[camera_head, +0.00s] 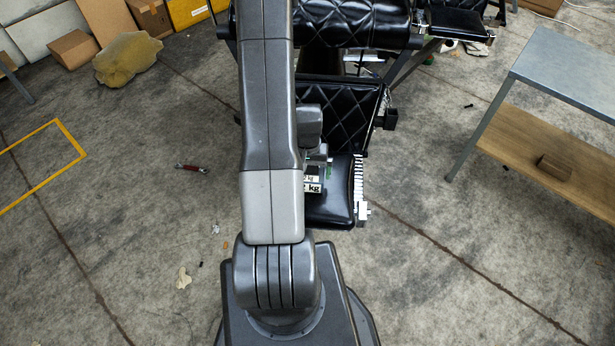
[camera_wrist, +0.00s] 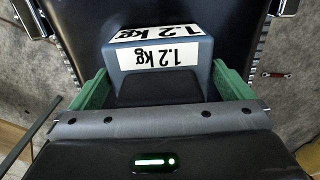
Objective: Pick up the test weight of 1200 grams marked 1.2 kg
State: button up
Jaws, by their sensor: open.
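In the wrist view the green fingers of my gripper (camera_wrist: 162,88) are open, one on each side of the weight, with narrow gaps visible. In the head view my arm hides most of the weight (camera_head: 313,187); only parts of its labels show beside the arm, on the black pad (camera_head: 333,208).
A metal table with a wooden shelf (camera_head: 545,150) stands at the right. Cardboard boxes (camera_head: 74,48) and a sack (camera_head: 128,58) lie at the back left. A red-handled tool (camera_head: 191,168) lies on the otherwise mostly clear floor.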

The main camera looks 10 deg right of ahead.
jog(key=shift+f, duration=0.15)
jog(key=c, duration=1.6)
jog(key=shift+c, duration=0.2)
